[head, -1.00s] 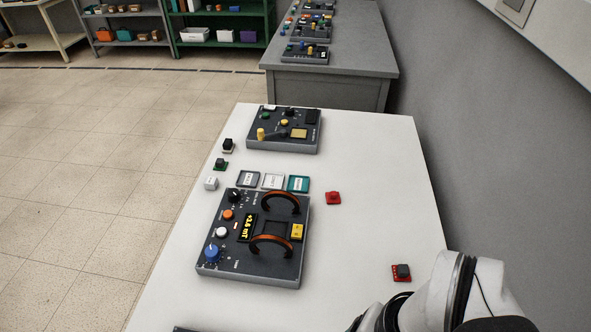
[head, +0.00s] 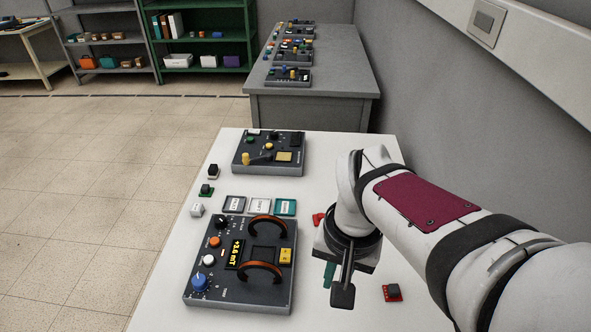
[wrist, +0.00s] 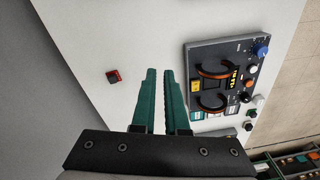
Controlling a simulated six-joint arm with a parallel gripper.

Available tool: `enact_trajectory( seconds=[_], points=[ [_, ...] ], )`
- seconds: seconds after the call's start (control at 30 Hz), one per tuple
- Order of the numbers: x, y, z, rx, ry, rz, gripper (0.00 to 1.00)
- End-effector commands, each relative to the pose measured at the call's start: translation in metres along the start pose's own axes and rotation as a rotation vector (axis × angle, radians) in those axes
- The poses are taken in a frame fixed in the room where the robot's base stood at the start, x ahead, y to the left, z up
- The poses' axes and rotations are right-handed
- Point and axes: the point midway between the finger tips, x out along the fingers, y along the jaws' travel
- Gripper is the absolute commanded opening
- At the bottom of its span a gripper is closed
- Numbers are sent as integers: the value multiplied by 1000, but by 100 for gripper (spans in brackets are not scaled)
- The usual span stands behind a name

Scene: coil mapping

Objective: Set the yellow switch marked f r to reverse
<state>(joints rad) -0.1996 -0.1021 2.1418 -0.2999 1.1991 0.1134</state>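The yellow switch (head: 286,256) sits at the right edge of the dark coil panel (head: 220,296), beside two copper coil arches. Its marking and lever position are too small to read. The switch also shows in the wrist view (wrist: 194,83), right of my fingers. My gripper (head: 328,280) hangs over the table, right of the panel and apart from it. In the wrist view its two teal fingers (wrist: 160,70) have a narrow gap with bare table showing between them, and hold nothing.
A red block with a dark top (head: 392,292) lies right of my gripper. Another red piece (head: 318,218) is partly hidden by my arm. Three small trays (head: 260,206) lie behind the coil panel. A second panel (head: 292,167) stands farther back.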

Motion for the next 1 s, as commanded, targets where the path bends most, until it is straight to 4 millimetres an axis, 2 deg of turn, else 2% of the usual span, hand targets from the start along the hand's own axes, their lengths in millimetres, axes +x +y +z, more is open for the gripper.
enact_trajectory(
  seconds=[0.03,0.1,0.2,0.3,0.4,0.73,0.87,1.0],
  points=[
    [8,-24,-25,-56,21,12,1],
    [21,-58,-58,-128,64,20,0],
    [39,-98,-87,-204,112,23,0],
    [51,-123,-102,-248,141,23,0],
    [56,-133,-107,-263,153,21,0],
    [59,-132,-107,-263,152,22,0],
    [77,-131,-110,-263,149,24,0],
    [108,-131,-114,-262,147,24,0]
  ],
)
